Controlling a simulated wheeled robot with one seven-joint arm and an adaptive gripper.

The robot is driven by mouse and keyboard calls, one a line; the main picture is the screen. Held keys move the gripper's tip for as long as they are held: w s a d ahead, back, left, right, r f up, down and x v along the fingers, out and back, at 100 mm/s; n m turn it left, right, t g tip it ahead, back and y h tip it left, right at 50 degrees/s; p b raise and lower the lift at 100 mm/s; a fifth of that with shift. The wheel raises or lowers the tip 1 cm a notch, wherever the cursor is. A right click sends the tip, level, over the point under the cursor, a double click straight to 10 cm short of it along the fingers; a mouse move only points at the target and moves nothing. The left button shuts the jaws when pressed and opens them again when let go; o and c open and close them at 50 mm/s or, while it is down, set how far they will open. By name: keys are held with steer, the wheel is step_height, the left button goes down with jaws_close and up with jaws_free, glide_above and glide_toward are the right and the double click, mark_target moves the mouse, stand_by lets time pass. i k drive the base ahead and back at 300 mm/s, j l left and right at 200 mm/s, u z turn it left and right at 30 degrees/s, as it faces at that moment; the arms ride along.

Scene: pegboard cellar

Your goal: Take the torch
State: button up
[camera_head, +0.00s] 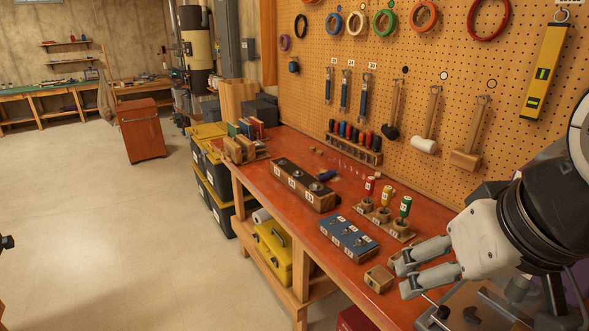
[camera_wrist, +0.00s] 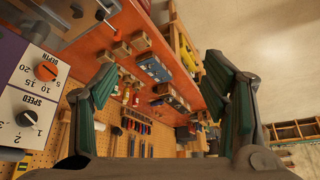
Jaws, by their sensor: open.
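A small dark-blue cylinder (camera_head: 327,175), which may be the torch, lies on the red-topped workbench (camera_head: 288,142) behind a dark block with several labelled knobs. It is too small to be sure what it is. My gripper (camera_head: 402,275) is open and empty over the near part of the bench, at the right of the head view. The blue cylinder is farther along the bench, well apart from the fingers. In the wrist view my open gripper (camera_wrist: 160,72) shows its two dark green finger pads with the bench beyond, turned upside down; I cannot single out the torch there.
A small wooden block (camera_head: 378,279) sits close to the fingertips. Tools hang on the pegboard (camera_head: 425,75).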

mark_target(321, 178)
steer(key=z, duration=0.25)
steer(key=i+j+z, duration=0.2)
steer(key=z, duration=0.2)
steer(key=i+j+z, duration=0.1)
steer(key=j+z, duration=0.3)
steer(key=i+j+z, duration=0.15)
steer(key=j, duration=0.4)
steer(key=i+j+z, duration=0.15)
steer(key=j, duration=0.4)
steer(key=i+j+z, duration=0.1)
steer(key=j, duration=0.45)
steer(key=i+j+z, duration=0.15)
steer(key=j, duration=1.3)
steer(key=i+j, duration=0.15)
steer(key=j, duration=0.75)
